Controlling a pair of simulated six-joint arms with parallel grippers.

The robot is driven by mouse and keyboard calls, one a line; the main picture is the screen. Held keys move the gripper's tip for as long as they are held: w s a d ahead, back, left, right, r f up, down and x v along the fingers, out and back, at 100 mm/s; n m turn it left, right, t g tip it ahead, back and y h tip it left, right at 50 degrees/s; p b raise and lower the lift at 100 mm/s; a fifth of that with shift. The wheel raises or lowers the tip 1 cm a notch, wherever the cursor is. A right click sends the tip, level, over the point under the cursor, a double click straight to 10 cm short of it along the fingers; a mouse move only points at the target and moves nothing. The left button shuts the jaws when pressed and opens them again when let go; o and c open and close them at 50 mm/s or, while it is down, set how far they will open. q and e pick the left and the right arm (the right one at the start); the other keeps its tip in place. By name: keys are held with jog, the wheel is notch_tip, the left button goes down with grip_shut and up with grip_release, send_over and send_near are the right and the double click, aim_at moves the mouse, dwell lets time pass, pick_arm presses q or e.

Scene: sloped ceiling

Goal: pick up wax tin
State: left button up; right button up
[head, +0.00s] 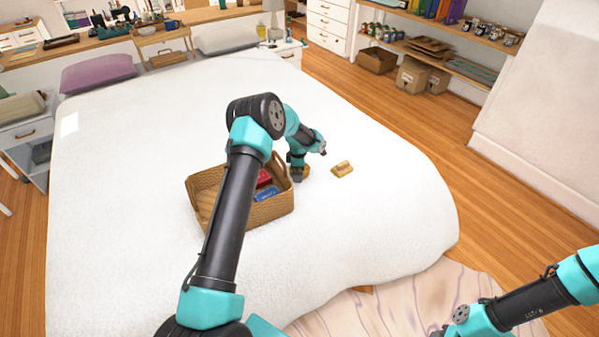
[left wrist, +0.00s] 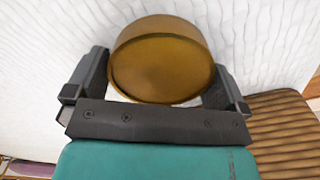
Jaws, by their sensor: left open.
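The wax tin (left wrist: 162,62) is a round, amber-brown tin in the left wrist view, on the white bed cover. My left gripper (left wrist: 155,85) is open, with one finger on each side of the tin and its near rim close to the palm. Whether the fingers touch it I cannot tell. In the head view, my left gripper (head: 298,174) is low over the bed, just right of the basket, and mostly hides the tin. My right gripper is out of view; only its arm shows at the lower right.
A wicker basket (head: 262,213) holding red and blue items stands close left of my left gripper; its woven side also shows in the wrist view (left wrist: 290,130). A small yellow-tan object (head: 342,169) lies to the right. The bed (head: 130,200) is otherwise largely clear.

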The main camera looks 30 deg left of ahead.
pick_arm(q)
jog(key=c, duration=0.7)
jog(key=shift+c, duration=0.2)
notch_tip(320, 180, up, 10)
jog(key=shift+r, duration=0.1)
dwell(0.4)
dwell(0.3)
